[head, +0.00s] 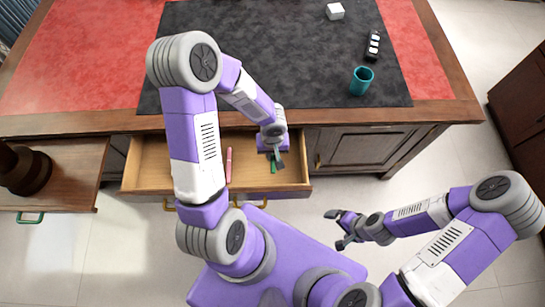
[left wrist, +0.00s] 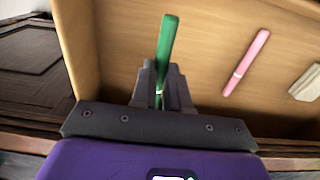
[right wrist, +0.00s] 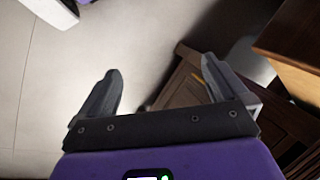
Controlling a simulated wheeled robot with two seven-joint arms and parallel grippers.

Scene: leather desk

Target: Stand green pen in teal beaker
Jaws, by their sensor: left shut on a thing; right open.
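The green pen (left wrist: 167,45) is between the fingers of my left gripper (left wrist: 162,85), which is shut on it. In the head view, my left gripper (head: 274,152) is over the open drawer, and a bit of the green pen (head: 273,166) shows below it. Whether the pen touches the drawer floor I cannot tell. The teal beaker (head: 361,81) stands upright on the dark desk mat, near its front right corner. My right gripper (head: 341,228) is open and empty in front of the desk; it also shows in the right wrist view (right wrist: 160,85).
A pink pen (head: 229,165) and a pale block (left wrist: 306,82) lie in the open drawer (head: 150,164). A black toy car (head: 373,45) and a white cube (head: 335,11) are on the mat (head: 270,30).

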